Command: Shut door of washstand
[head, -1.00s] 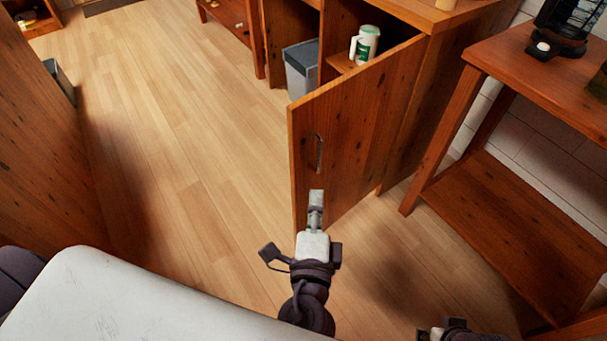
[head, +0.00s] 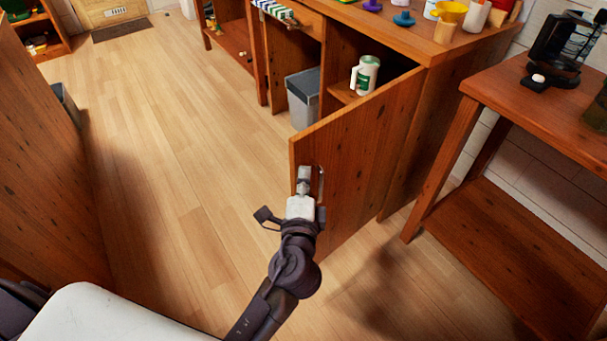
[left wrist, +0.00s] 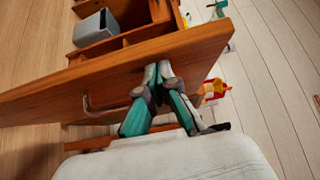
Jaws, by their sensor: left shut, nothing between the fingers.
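The washstand (head: 442,92) stands at the upper middle of the head view. Its wooden door (head: 362,150) is swung open toward me, with a metal handle (head: 321,182) on its outer face. My left gripper (head: 304,172) is shut and empty, close to the door's outer face beside the handle; I cannot tell whether it touches. In the left wrist view the shut fingers (left wrist: 158,75) overlap the door panel (left wrist: 60,95), and the handle (left wrist: 92,107) lies to their left. My right gripper is not in view now.
Inside the washstand are a grey bin (head: 302,98) and a white and green mug (head: 366,75). A wooden side table (head: 540,100) with a coffee maker (head: 560,50) is at the right. The floor (head: 190,170) left of the door is clear.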

